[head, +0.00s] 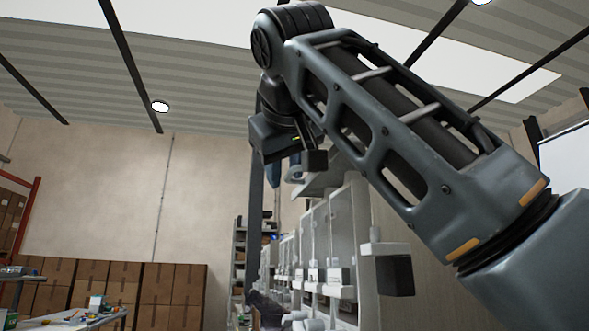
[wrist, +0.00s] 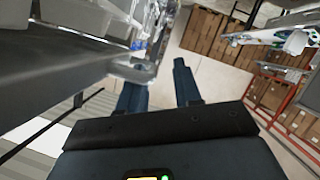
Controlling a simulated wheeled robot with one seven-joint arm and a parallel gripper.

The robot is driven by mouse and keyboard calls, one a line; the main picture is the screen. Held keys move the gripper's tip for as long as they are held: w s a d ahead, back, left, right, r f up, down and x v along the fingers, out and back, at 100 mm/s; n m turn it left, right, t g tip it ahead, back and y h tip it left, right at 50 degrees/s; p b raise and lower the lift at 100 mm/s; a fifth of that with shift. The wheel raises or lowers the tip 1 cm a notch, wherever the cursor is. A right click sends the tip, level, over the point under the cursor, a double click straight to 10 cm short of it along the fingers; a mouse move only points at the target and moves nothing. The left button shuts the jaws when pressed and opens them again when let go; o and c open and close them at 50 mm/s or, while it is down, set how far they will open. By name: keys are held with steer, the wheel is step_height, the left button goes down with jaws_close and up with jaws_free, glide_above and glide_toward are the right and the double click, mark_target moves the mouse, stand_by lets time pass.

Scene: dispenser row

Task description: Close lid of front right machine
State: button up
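The row of white dispenser machines (head: 318,240) stands right of centre in the head view, running away from me. The nearest one on the right (head: 352,225) is partly hidden by my arm. A pale panel (head: 318,183) sticks out at its top, which looks like a raised lid; I cannot tell for sure. My gripper (head: 284,174) is high up beside this panel, its blue fingers pointing down. In the wrist view the fingers of my gripper (wrist: 158,84) are apart with nothing clearly held. A large grey surface (wrist: 70,72) lies close on the left there; its part is unclear.
A dark box on a white bracket (head: 396,276) juts out at the right of the row. Stacked cardboard boxes (head: 165,290) stand along the back wall. A cluttered table (head: 80,318) is at lower left. A shelf rack (head: 240,255) stands behind the row.

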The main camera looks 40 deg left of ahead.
steer(key=shift+o, duration=0.2)
steer(key=shift+w+d+f+h, duration=0.2)
steer(key=shift+w+f, duration=0.05)
steer(key=shift+f, duration=0.15)
steer(key=shift+w+d+f+h, duration=0.2)
steer(key=shift+w+f, duration=0.05)
steer(key=shift+f, duration=0.15)
steer(key=b+v, duration=0.1)
steer(key=v, duration=0.7)
steer(key=shift+s+a+r+y+b, duration=0.2)
steer(key=shift+s+r+y+b, duration=0.15)
steer(key=shift+r, duration=0.2)
steer(key=shift+s, duration=0.1)
